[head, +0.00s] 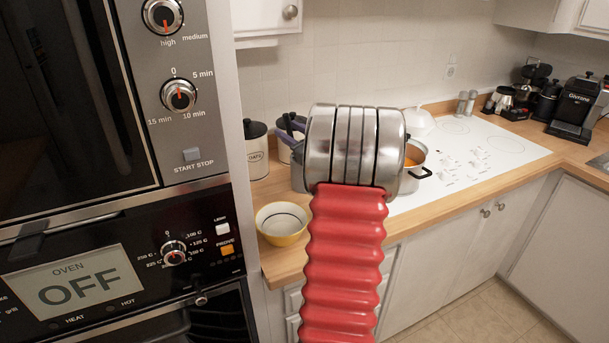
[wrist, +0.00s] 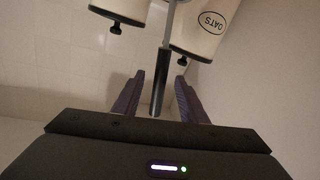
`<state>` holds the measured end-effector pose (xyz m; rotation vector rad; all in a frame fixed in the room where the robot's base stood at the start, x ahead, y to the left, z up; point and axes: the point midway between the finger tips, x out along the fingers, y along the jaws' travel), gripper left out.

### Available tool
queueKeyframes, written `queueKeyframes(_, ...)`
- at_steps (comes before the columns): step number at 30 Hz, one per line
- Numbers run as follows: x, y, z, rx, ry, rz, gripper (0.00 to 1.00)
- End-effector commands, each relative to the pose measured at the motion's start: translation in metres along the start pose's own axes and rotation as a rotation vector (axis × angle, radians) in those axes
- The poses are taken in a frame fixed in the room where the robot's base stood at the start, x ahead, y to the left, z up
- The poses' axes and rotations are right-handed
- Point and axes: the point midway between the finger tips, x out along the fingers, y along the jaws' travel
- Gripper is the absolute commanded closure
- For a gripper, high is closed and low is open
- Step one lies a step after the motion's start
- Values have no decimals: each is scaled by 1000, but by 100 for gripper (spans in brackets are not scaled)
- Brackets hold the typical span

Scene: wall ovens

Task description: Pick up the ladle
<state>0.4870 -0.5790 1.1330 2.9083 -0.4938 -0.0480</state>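The ladle (wrist: 160,85) shows in the wrist view as a black handle with a grey metal shaft running up out of the picture. Its lower end is out of view, and I cannot make it out in the head view, where my arm blocks the area. My gripper (wrist: 160,76) is open, with its two dark purple fingers on either side of the black handle. A gap shows on both sides, so the fingers appear apart from it. In the head view my gripper is mostly hidden behind my arm; a bit of purple shows at its left.
A pot (head: 416,158) with orange contents stands on the white hob (head: 510,150), partly behind my arm. An oats canister (head: 256,150) and another canister stand at the wall. A yellow bowl (head: 282,222) sits near the counter's front edge. The oven tower (head: 180,140) rises close at left.

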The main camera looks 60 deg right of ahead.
Motion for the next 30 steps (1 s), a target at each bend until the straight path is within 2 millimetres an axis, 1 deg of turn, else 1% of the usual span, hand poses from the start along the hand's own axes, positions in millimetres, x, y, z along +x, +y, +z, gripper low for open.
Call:
queueKeyframes(6,30,0,3,0,0,-2,61)
queueKeyframes(10,42,0,2,0,1,-1,61)
queueKeyframes(13,44,1,3,1,0,0,61)
queueKeyframes(27,44,1,3,0,0,1,61)
queueKeyframes(28,44,1,3,0,0,1,62)
queueKeyframes(30,43,1,3,0,0,1,67)
